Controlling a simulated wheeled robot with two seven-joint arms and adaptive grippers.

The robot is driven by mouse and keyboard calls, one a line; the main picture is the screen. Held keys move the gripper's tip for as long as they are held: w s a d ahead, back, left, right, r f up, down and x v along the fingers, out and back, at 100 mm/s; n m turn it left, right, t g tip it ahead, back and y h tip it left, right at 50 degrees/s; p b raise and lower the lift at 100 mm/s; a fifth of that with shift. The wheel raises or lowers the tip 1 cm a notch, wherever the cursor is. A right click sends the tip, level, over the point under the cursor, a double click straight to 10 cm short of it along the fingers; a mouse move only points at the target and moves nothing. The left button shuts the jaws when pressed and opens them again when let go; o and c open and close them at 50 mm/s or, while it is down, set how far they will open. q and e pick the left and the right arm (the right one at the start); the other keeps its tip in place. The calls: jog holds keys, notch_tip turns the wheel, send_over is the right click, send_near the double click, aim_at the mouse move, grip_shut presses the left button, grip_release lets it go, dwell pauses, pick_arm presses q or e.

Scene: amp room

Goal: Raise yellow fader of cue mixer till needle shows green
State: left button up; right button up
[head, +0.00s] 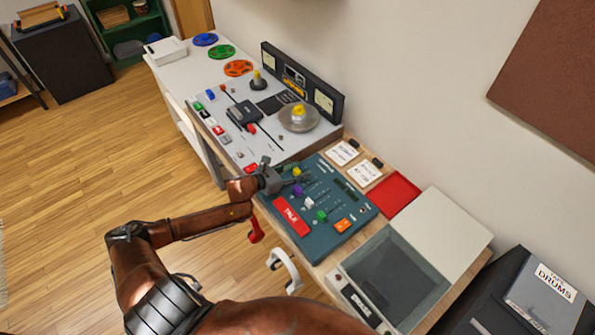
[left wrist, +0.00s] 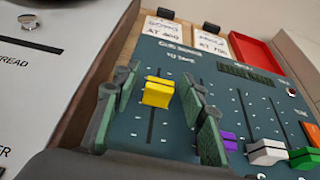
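My left gripper (head: 284,178) is at the mixer's left edge. In the left wrist view its fingers (left wrist: 160,98) are open, one on each side of the yellow knob, with a gap visible. A dark display window (left wrist: 246,76) shows on the panel; I cannot make out a needle. My right gripper is not in view.
Purple (head: 298,190), white (head: 308,203) and green (head: 321,216) faders stand right of the yellow one. Two note cards (head: 342,152) and a red tray (head: 393,194) lie behind the mixer. A tape machine (head: 262,127) stands to the left.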

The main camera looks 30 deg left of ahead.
pick_arm(q)
jog(key=shift+s+a, duration=0.1)
jog(key=v, duration=1.1)
jog(key=shift+s+r, duration=0.2)
jog(key=shift+s, duration=0.2)
